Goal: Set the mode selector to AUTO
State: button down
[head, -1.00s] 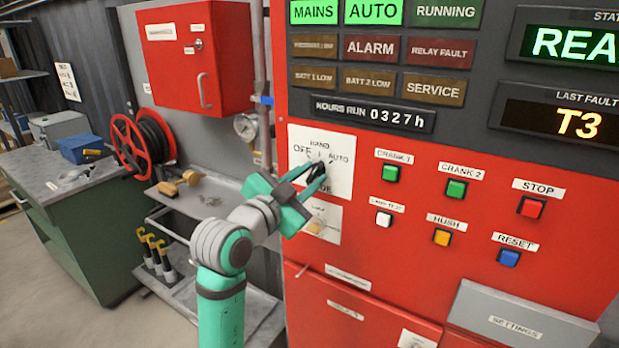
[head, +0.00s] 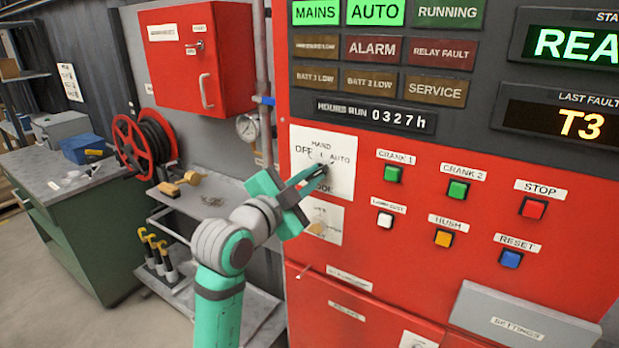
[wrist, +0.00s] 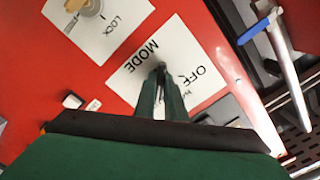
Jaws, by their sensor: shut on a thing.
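The mode selector is a small dark knob (head: 327,167) on a white plate (head: 342,187) marked OFF, HAND, AUTO and MODE, on the red panel. My gripper (head: 322,171) reaches it from the lower left, its fingers shut on the knob. In the wrist view the fingertips (wrist: 162,72) meet at the middle of the plate, between the words MODE and OFF. They hide most of the knob. Its dark end seems to lean toward AUTO in the head view, but the exact position is hard to tell. The AUTO lamp (head: 375,12) is lit green.
A lock switch (head: 320,228) sits just below the plate. Push buttons, among them the green CRANK 1 (head: 393,174), lie to the right. A pipe with a blue-handled valve (head: 263,100) and a gauge (head: 247,127) stand to the left.

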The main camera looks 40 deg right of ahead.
jog(key=c, duration=1.8)
grip_release()
jog(key=shift+w+a, duration=0.15)
jog(key=shift+w, duration=0.1)
jog(key=shift+s+d, duration=0.2)
jog(key=shift+s, duration=0.05)
jog(key=v, duration=1)
jog(key=shift+s+a, duration=0.15)
jog(key=shift+a, duration=0.2)
jog(key=shift+f, duration=0.1)
